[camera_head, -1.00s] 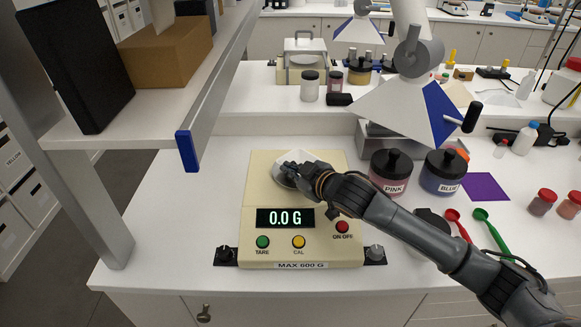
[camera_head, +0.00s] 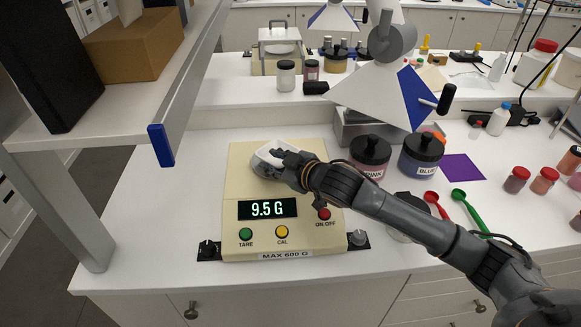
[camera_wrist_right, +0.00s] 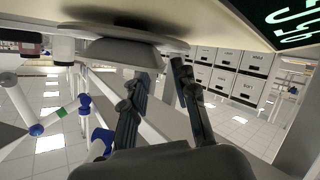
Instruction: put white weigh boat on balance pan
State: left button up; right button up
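The white weigh boat (camera_head: 271,153) is on the round pan of the cream balance (camera_head: 240,190), partly hidden behind my right gripper. The balance display (camera_head: 267,209) reads 9.5 G. My right gripper (camera_head: 285,167) is at the boat's right side. In the right wrist view, which is upside down, the boat (camera_wrist_right: 115,52) shows against the balance, and the fingers of my right gripper (camera_wrist_right: 165,72) are close to its edge with a visible gap between them. Whether a finger still touches the boat is hard to tell. My left gripper is not in view.
A pink jar (camera_head: 370,157) and a blue jar (camera_head: 421,155) stand right of the balance. A red spoon (camera_head: 436,204) and a green spoon (camera_head: 468,210) lie near my right forearm. A shelf (camera_head: 120,130) overhangs at left. Bench left of the balance is clear.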

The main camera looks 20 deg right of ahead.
jog(key=b+v, duration=0.1)
jog(key=v, duration=0.9)
jog(key=shift+s+r, duration=0.1)
